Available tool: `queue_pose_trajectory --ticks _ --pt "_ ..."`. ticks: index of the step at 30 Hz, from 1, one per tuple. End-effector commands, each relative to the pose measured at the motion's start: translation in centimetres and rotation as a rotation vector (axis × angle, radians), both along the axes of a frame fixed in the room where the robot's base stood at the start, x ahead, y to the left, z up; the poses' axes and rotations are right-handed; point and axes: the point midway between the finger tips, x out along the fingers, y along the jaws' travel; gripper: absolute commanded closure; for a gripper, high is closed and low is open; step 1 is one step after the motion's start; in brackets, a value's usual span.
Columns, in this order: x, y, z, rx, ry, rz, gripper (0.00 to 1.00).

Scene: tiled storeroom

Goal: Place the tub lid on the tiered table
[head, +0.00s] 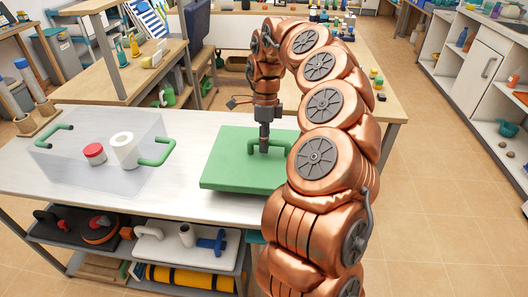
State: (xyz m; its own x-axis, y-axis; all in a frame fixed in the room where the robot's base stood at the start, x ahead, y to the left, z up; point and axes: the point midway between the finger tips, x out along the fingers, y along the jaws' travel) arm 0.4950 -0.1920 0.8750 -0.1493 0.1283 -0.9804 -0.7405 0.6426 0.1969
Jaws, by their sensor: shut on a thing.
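The tub lid (228,172) is a flat green slab with a green bar handle (284,142). It is level at the right part of a white-topped table (190,130) with shelves below. I cannot tell whether it touches the top. My gripper (264,149) points down and is shut on the handle. My arm hides the lid's right part. A clear tub (75,172) with green handles stands open on the table's left. A wooden table with a raised tier (105,75) stands behind. I cannot tell which one is the tiered table.
The tub holds a red-lidded jar (95,153) and a white roll (124,149). The white top is bare between tub and lid. The lower shelf is crowded, with a yellow roll (185,278) among the things. Tiled floor (430,210) is open at right, before the white cabinets (480,65).

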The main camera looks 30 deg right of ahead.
Motion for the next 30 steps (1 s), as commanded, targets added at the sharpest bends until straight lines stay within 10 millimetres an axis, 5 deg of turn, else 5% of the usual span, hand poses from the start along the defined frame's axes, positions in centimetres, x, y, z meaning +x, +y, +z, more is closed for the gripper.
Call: queue_pose_trajectory --ticks 13,24,25,30 --pt "-0.1 0.0 -3.6 0.000 0.002 -0.001 1.00" --pt "0.0 0.0 -3.9 0.002 -0.001 0.000 1.00" --pt "0.0 0.0 -4.0 0.002 0.000 -0.001 0.79" --pt "0.0 0.0 -4.0 0.001 -0.001 0.000 0.62"
